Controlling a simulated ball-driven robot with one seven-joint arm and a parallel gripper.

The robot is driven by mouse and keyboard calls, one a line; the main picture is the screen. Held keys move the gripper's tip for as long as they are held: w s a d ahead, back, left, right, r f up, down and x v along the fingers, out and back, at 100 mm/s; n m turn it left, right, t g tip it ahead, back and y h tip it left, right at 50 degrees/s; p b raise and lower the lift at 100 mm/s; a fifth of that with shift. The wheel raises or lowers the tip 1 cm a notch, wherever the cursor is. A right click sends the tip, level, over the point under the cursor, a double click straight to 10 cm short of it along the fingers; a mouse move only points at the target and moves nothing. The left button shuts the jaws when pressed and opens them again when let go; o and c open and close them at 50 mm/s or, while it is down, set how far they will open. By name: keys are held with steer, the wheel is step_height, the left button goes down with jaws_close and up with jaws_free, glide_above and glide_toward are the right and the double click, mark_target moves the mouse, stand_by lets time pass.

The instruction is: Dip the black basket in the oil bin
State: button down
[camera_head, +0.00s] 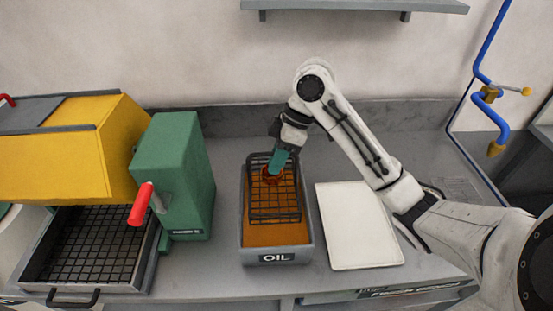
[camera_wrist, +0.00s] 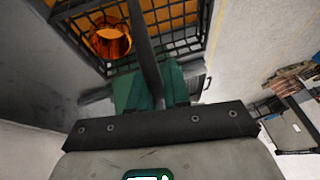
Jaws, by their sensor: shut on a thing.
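The black wire basket (camera_head: 275,207) is over or inside the grey oil bin (camera_head: 304,250), within its outline, with its back end at the bin's far rim. Brown-orange oil shows through and around the mesh; how deep the basket sits I cannot tell. A copper coil (camera_head: 271,177) lies in the basket near its back. My gripper (camera_head: 279,161) has teal fingers and points down at the basket's back end. In the wrist view my gripper (camera_wrist: 151,88) is shut on the black bar handle (camera_wrist: 142,45) of the basket, and the coil (camera_wrist: 110,40) shows beside the bar.
A white tray (camera_head: 357,226) lies right of the bin. A green machine (camera_head: 172,170) with a red-handled lever (camera_head: 140,204) stands close on its left. Further left is a yellow-hooded unit (camera_head: 75,150) over a dark grate. A shelf (camera_head: 355,6) and blue pipe (camera_head: 482,70) are on the wall.

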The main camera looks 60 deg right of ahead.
steer(key=shift+r, duration=0.15)
steer(key=shift+r+p, duration=0.65)
steer(key=shift+r, duration=0.75)
steer(key=shift+f, duration=0.1)
